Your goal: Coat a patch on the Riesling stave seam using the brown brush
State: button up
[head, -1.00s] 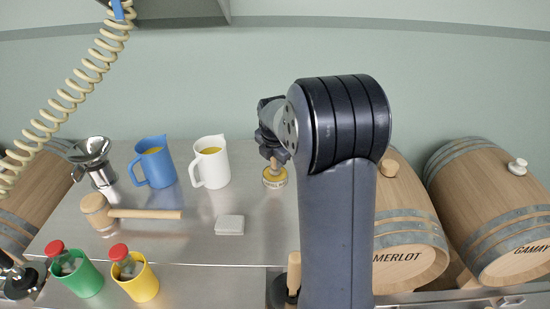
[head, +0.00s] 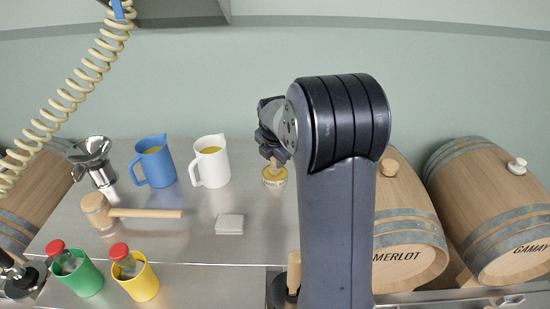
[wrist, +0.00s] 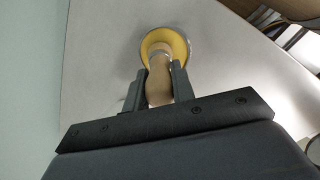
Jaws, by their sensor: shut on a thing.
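My gripper (wrist: 160,85) is shut on a tan wooden handle (wrist: 158,80), which I take to be the brush's. In the wrist view the handle's far end is over or in a round tin with a yellow inside (wrist: 178,40); bristles are hidden. In the head view the small labelled tin (head: 274,179) stands on the steel table, below my gripper (head: 275,154). Whether the brush touches the tin's contents cannot be told. No barrel lettered Riesling is readable; the left barrel (head: 30,195) shows no lettering.
A blue jug (head: 155,164), a white jug (head: 212,163), a mallet (head: 140,213) and a grey block (head: 229,224) stand left of the tin. Green (head: 82,279) and yellow (head: 142,284) cups hold red-capped bottles. Merlot (head: 408,235) and Gamay (head: 495,215) barrels lie at right.

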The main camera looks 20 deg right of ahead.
notch_tip(320, 180, up, 7)
jog(key=p, duration=0.6)
dwell(0.9)
